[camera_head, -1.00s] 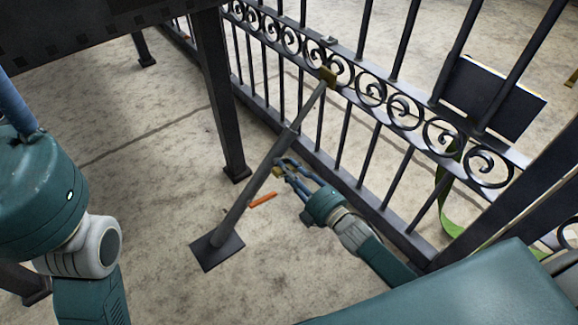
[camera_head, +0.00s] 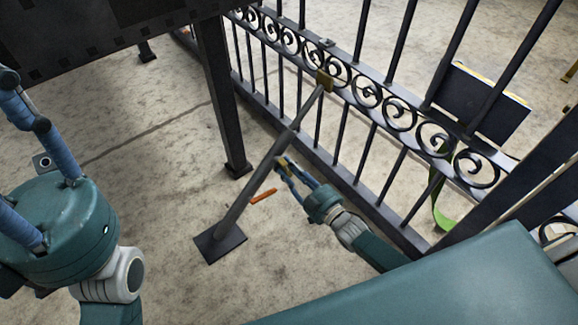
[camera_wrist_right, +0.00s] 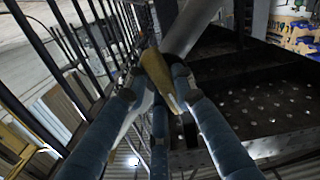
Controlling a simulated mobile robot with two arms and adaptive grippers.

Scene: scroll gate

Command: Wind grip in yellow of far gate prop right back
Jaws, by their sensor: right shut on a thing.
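The far gate prop (camera_head: 240,198) is a grey slanted pole. A yellow grip (camera_head: 282,162) shows beside the pole's middle. My right gripper (camera_head: 287,168) is shut on this grip; in the right wrist view the yellow grip (camera_wrist_right: 160,78) lies between my blue fingers, with the pale pole behind it. My left gripper (camera_head: 40,150) is at the left, away from the prop, its fingers partly cut off by the frame.
A dark table-like structure (camera_head: 100,40) with a black leg (camera_head: 217,95) stands left of the prop. An orange strip (camera_head: 264,195) lies on the floor near the pole. A green strap (camera_head: 440,205) and a dark panel (camera_head: 480,102) are at the gate's right.

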